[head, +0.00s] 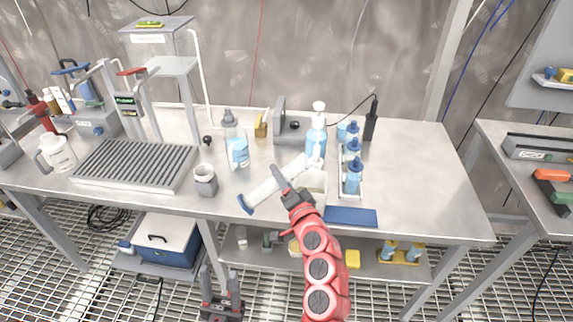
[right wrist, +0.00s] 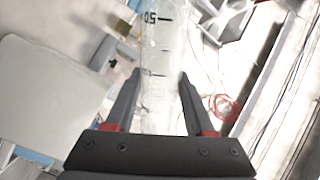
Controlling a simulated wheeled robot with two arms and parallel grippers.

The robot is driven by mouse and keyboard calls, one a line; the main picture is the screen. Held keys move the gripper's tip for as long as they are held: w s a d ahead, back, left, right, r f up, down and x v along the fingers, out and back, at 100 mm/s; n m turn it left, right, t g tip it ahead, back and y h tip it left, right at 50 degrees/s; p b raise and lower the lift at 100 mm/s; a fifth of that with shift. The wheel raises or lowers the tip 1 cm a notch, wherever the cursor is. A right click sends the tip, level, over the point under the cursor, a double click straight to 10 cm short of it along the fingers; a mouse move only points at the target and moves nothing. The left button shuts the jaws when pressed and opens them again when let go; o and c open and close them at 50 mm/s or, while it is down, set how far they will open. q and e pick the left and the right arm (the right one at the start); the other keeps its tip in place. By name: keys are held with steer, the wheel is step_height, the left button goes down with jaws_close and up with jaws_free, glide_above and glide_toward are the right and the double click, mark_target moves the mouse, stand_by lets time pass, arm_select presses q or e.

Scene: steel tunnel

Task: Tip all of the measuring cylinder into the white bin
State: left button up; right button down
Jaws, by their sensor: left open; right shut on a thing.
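The clear measuring cylinder (head: 262,191) is held lying over, with its blue foot at the lower left and its other end at the upper right, by the white bin (head: 319,183). My right gripper (head: 283,180) is shut on the cylinder's body. In the right wrist view the cylinder (right wrist: 162,45) runs between the two fingers (right wrist: 156,80) and its scale marks show. Whether liquid is left inside is unclear. The bin stands on the bench, partly hidden by my gripper and the cylinder.
A pump bottle (head: 316,137) stands behind the bin, and several blue-capped bottles (head: 353,175) stand to its right. A blue mat (head: 351,217) lies at the front edge. A grey cup (head: 205,181) and a wash bottle (head: 236,146) stand left. The bench's right end is clear.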

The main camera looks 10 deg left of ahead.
mark_target(289, 165)
steer(key=shift+r, duration=0.1)
steer(key=shift+r+n, duration=0.2)
steer(key=shift+n, duration=0.1)
steer(key=shift+w+d+r+n, duration=0.2)
steer(key=shift+d+r+n, duration=0.2)
steer(key=shift+r+n, duration=0.4)
steer(key=shift+w+d+r+n+b, duration=0.1)
steer(key=shift+d+r+n+b, duration=0.1)
steer(key=shift+r+n, duration=0.4)
steer(key=shift+w+d+r+n+b, duration=0.1)
steer(key=shift+d+r+n+b, duration=0.1)
steer(key=shift+r+n, duration=0.35)
steer(key=shift+w+d+r+n+b, duration=0.1)
steer(key=shift+d+r+n+b, duration=0.1)
steer(key=shift+r+n, duration=0.4)
steer(key=shift+f, duration=0.2)
